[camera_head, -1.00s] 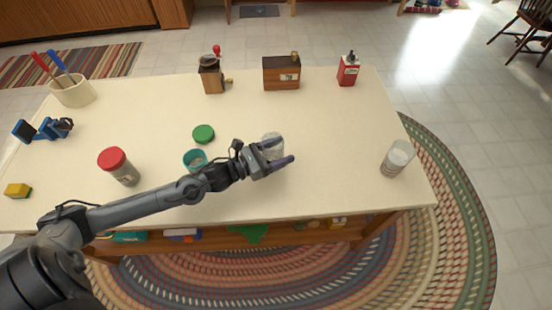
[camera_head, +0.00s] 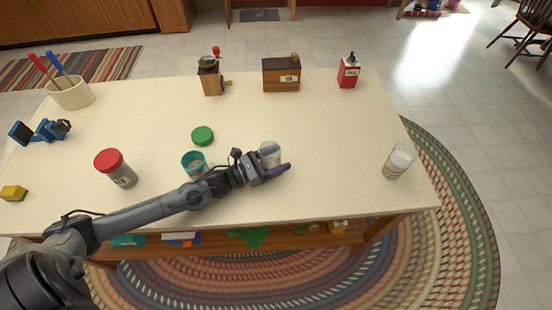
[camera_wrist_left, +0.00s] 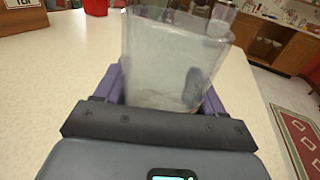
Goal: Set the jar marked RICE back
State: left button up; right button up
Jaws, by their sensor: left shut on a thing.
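My left gripper (camera_head: 277,161) is shut around a clear glass vessel (camera_head: 269,152) near the table's middle front. In the left wrist view the clear vessel (camera_wrist_left: 172,62) stands between the two purple fingers and looks empty. I cannot see a RICE mark on it. A jar with a red lid (camera_head: 115,168) stands at the left. A teal-rimmed container (camera_head: 195,163) stands beside my left arm, with a green lid (camera_head: 203,135) lying behind it. A clear glass with whitish contents (camera_head: 400,160) stands at the right edge. No RICE label is readable. My right gripper is not in view.
A mill (camera_head: 211,80), a wooden box (camera_head: 281,75) and a red tin (camera_head: 348,72) stand along the back of the table (camera_head: 330,130). A utensil crock (camera_head: 72,93), a blue device (camera_head: 45,131) and a yellow block (camera_head: 13,193) are at the left. The centre right is clear.

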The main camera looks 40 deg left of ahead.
pick_arm(q)
jog(key=o, duration=1.2)
jog(key=shift+f, duration=0.15)
jog(key=shift+o, duration=0.2)
jog(key=shift+s+r, duration=0.15)
jog(key=shift+r, duration=0.05)
jog(key=p+v, duration=0.3)
jog(key=v, duration=0.8)
jog(key=shift+s+a, duration=0.15)
jog(key=shift+s, duration=0.2)
